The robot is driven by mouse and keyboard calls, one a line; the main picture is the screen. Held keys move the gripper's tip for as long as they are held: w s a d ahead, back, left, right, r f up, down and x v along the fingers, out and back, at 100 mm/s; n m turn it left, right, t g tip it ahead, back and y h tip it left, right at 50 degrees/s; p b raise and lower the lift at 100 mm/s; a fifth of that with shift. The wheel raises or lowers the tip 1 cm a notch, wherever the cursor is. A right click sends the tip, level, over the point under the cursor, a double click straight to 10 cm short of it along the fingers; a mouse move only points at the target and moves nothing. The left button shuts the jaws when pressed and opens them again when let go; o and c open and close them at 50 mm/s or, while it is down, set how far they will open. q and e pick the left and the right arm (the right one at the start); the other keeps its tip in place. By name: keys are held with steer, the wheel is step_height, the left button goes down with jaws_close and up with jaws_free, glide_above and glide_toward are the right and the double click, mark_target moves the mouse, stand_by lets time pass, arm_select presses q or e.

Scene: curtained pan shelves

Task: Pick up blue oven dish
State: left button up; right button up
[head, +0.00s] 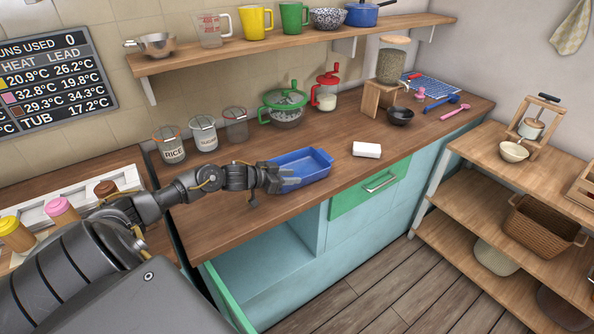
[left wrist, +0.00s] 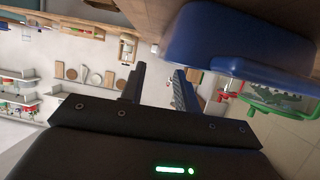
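The blue oven dish (head: 308,167) stands on the wooden counter, an oblong dish with a handle at its end. My left gripper (head: 279,177) is at the dish's left end in the head view and covers part of it. In the left wrist view the dish (left wrist: 225,45) fills the upper right, close to the fingers. My left gripper (left wrist: 158,85) is open there, with a clear gap between its two fingers. The dish appears beyond the right-hand finger, not between the two; whether they touch cannot be told. My right gripper is not in view.
A white block (head: 367,150) lies right of the dish. The wall shelf (head: 290,42) hangs above. An open cabinet (head: 262,272) is below the counter's front edge. Bare counter lies in front of the dish.

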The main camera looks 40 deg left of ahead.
mark_target(302, 176)
arm_select(q)
steer(key=shift+w+d+f, duration=0.1)
steer(key=shift+w+d, duration=0.05)
steer(key=shift+w, duration=0.1)
steer(key=shift+w+d+p, duration=0.1)
steer(key=shift+w+p, duration=0.25)
steer(key=shift+w, duration=0.05)
steer(key=p+x, duration=0.1)
steer(key=x, duration=0.2)
steer(key=shift+w+d+f, duration=0.15)
steer(key=shift+w+f, duration=0.05)
steer(key=shift+w, duration=0.05)
steer(key=shift+w+d+f, duration=0.15)
steer(key=shift+w+f, duration=0.05)
steer(key=shift+w, duration=0.1)
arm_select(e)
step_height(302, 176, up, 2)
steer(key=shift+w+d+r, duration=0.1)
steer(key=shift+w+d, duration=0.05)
arm_select(q)
steer(key=shift+s, duration=0.1)
jaws_close()
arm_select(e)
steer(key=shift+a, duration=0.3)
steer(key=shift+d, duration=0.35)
